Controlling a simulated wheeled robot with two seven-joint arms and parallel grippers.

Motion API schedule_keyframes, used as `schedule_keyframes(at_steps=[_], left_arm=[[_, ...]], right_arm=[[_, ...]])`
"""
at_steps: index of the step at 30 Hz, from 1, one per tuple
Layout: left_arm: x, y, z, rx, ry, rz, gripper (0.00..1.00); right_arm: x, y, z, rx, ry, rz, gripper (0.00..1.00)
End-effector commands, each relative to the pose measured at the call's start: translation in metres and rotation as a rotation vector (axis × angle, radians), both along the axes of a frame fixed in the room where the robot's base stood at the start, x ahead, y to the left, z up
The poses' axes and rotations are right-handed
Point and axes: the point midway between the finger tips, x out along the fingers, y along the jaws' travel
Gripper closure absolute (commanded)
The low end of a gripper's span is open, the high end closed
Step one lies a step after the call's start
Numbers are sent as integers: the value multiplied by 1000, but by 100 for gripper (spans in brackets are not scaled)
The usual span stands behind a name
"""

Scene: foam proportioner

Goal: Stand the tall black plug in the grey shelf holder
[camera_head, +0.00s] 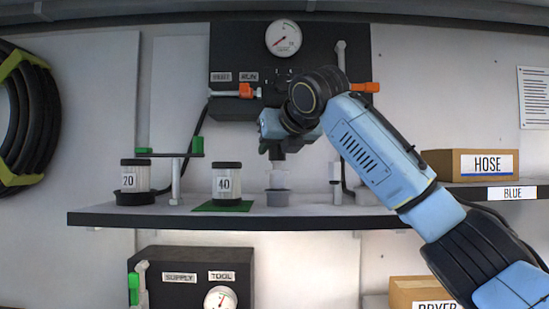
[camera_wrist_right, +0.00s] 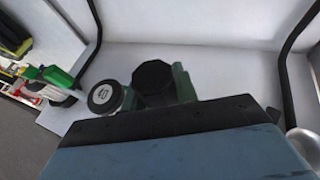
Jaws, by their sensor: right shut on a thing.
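My right gripper (camera_head: 276,152) points down above the grey shelf holder (camera_head: 278,198). In the right wrist view its green fingers are shut on the tall black plug (camera_wrist_right: 153,76), whose dark many-sided top shows between them. In the head view the fingers hide most of the plug. A pale, see-through piece (camera_head: 278,179) shows between the fingers and the grey holder. I cannot tell whether it belongs to the plug or the holder, or whether the plug touches the holder. My left gripper is not in view.
A jar marked 40 (camera_head: 227,182) stands on a green mat (camera_head: 206,207) just left of the grey holder. A jar marked 20 (camera_head: 135,178) stands in a black holder further left. A pale post (camera_head: 336,182) rises close right. The shelf's front edge (camera_head: 200,220) is clear.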

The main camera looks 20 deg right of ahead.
Motion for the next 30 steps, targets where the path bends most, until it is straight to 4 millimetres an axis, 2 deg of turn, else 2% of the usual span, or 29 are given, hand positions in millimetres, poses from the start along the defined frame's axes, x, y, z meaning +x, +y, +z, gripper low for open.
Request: schedule_keyframes(at_steps=[1, 4, 15, 16, 21, 30], left_arm=[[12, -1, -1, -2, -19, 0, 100], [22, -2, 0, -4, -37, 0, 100], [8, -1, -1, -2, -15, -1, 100], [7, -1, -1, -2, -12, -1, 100], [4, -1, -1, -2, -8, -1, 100], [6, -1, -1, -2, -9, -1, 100]], right_arm=[[0, 0, -7, -2, -1, 1, 96], [0, -1, -14, -1, -2, -1, 96], [0, 0, -17, 0, -2, -1, 96], [0, 0, -17, 0, -1, -1, 70], [0, 0, -17, 0, -1, -1, 49], [0, 0, -15, 0, -2, 0, 49]])
